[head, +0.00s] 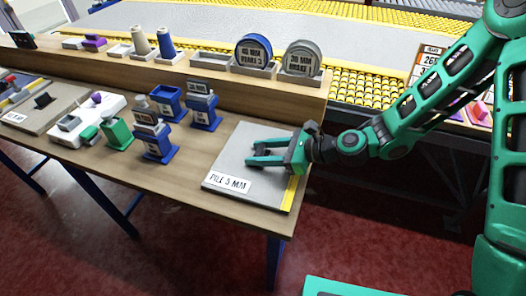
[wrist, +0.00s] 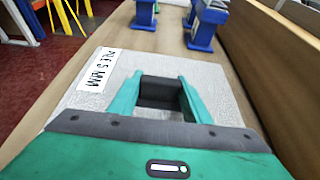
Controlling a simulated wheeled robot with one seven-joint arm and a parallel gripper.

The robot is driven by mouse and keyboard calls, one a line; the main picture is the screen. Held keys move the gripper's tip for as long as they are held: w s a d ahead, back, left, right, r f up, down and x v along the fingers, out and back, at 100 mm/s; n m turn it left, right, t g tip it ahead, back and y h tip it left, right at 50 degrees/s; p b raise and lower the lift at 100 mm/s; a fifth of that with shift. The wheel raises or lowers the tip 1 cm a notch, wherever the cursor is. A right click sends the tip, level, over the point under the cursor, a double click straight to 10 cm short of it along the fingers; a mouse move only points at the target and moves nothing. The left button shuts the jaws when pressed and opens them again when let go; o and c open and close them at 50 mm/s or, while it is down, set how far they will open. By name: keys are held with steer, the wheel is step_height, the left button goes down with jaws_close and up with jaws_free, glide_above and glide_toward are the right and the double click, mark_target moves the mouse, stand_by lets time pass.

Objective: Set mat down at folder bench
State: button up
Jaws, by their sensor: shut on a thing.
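The grey mat (head: 228,158) has a white label reading PILE 5 MM and a yellow strip along its right edge. It lies flat at the right end of the wooden bench (head: 190,155), or very close above it; I cannot tell if a gap remains. It also shows in the wrist view (wrist: 110,95). My gripper (head: 250,152) is low over the mat, fingers pointing left. In the wrist view, my gripper (wrist: 160,84) is shut on a dark block that appears to be the mat's grip. The block's underside is hidden.
Blue stands (head: 157,145) and a green block (head: 117,133) are left of the mat. A raised wooden shelf (head: 200,78) with tape rolls (head: 253,53) runs behind. Another mat (head: 30,115) with a dark block lies far left. A yellow roller conveyor (head: 370,85) is beyond.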

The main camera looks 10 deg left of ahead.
steer(key=shift+f, duration=0.3)
steer(key=o, duration=1.3)
steer(key=shift+r, duration=0.15)
steer(key=v, duration=1.2)
